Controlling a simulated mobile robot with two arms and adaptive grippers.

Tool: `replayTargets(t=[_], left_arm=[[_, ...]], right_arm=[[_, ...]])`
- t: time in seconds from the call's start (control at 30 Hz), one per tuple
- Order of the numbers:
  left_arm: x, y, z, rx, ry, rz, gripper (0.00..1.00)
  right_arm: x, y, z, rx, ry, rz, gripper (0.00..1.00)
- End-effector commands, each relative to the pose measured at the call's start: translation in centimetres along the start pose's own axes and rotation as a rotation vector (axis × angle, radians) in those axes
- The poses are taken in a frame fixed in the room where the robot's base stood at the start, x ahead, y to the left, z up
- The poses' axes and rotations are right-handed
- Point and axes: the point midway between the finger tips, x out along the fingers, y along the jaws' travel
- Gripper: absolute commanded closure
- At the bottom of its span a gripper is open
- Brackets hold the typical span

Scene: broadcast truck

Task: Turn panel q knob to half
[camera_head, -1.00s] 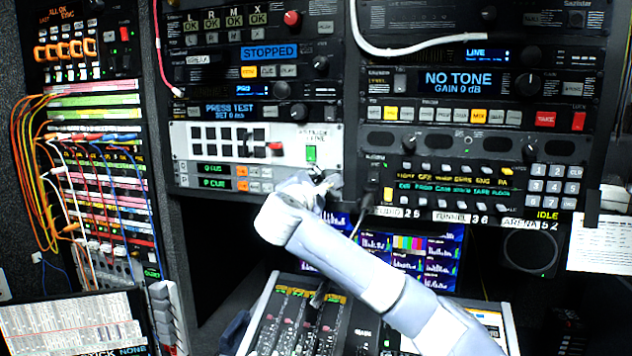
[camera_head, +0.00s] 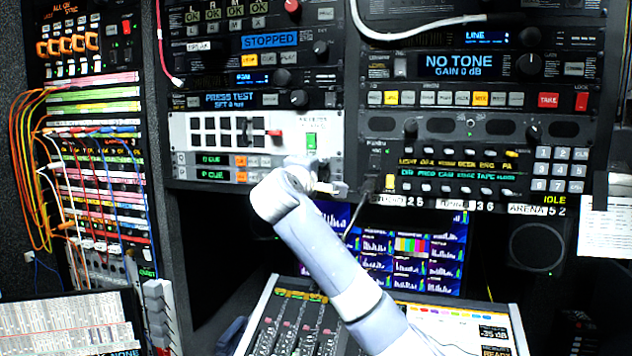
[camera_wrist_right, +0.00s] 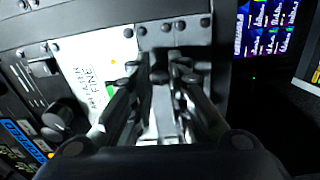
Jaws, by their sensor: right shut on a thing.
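Two narrow cue strips sit one above the other in the middle rack: the Q strip (camera_head: 216,160) and the P strip (camera_head: 216,175), both with green lettering and orange buttons. My right gripper (camera_head: 322,186) is at their right end, close against the panel. The wrist and gripper cover that end, so the panel q knob does not show clearly in the head view. In the right wrist view the two dark fingers of my right gripper (camera_wrist_right: 165,80) close on a small part at the panel face. Its turn angle cannot be read. My left gripper is out of view.
A white panel (camera_head: 190,132) with dark buttons and a green switch is just above the strips. A mixing desk (camera_head: 300,320) and a multi-picture screen (camera_head: 415,260) lie below. Coloured cables (camera_head: 25,150) hang at the left. A dark knob (camera_wrist_right: 58,118) shows beside the fingers.

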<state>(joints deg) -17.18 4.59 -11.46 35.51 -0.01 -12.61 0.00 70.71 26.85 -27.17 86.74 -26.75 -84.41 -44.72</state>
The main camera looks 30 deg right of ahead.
Motion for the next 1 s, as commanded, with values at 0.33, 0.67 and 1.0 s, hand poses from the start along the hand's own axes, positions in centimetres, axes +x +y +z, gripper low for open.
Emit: replayTargets(t=[0.33, 0.67, 1.0], left_arm=[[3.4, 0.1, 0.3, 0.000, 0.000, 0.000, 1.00], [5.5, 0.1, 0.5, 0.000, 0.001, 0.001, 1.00], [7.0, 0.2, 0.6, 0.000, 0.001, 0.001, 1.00]], right_arm=[[0.0, -0.8, -0.1, 0.331, -0.007, 0.003, 1.00], [0.0, -0.8, -0.2, 0.643, -0.016, 0.012, 1.00], [0.0, -0.8, -0.3, 0.965, -0.025, 0.021, 1.00]])
